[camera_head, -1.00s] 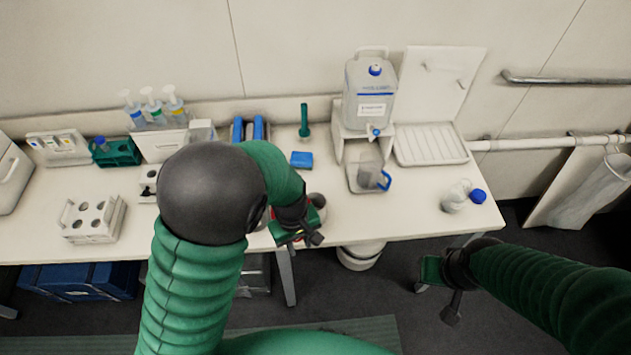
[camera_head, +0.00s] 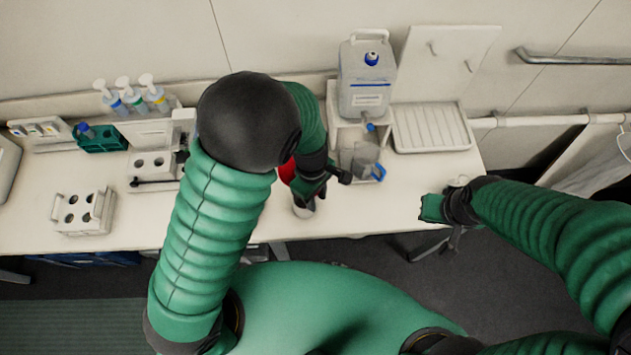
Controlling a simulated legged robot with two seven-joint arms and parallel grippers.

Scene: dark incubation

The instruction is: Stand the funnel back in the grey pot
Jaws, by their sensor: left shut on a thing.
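My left gripper (camera_head: 318,190) is over the front part of the bench, shut on the red funnel (camera_head: 288,172). Only part of the red funnel shows, beside the wrist; the rest is hidden behind my arm and gripper. The grey pot (camera_head: 303,209) stands just below the gripper near the bench's front edge, its upper part partly covered. I cannot tell whether the funnel touches the pot. My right gripper (camera_head: 445,222) is in front of the bench at the right, away from both; its jaws are not clear.
A water container (camera_head: 367,85) stands on a stand with a clear jug (camera_head: 365,160) below its tap, right of my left gripper. A white drying tray (camera_head: 430,128) is further right. Racks (camera_head: 83,212) and pump bottles (camera_head: 133,98) occupy the left. The bench front between jug and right gripper is clear.

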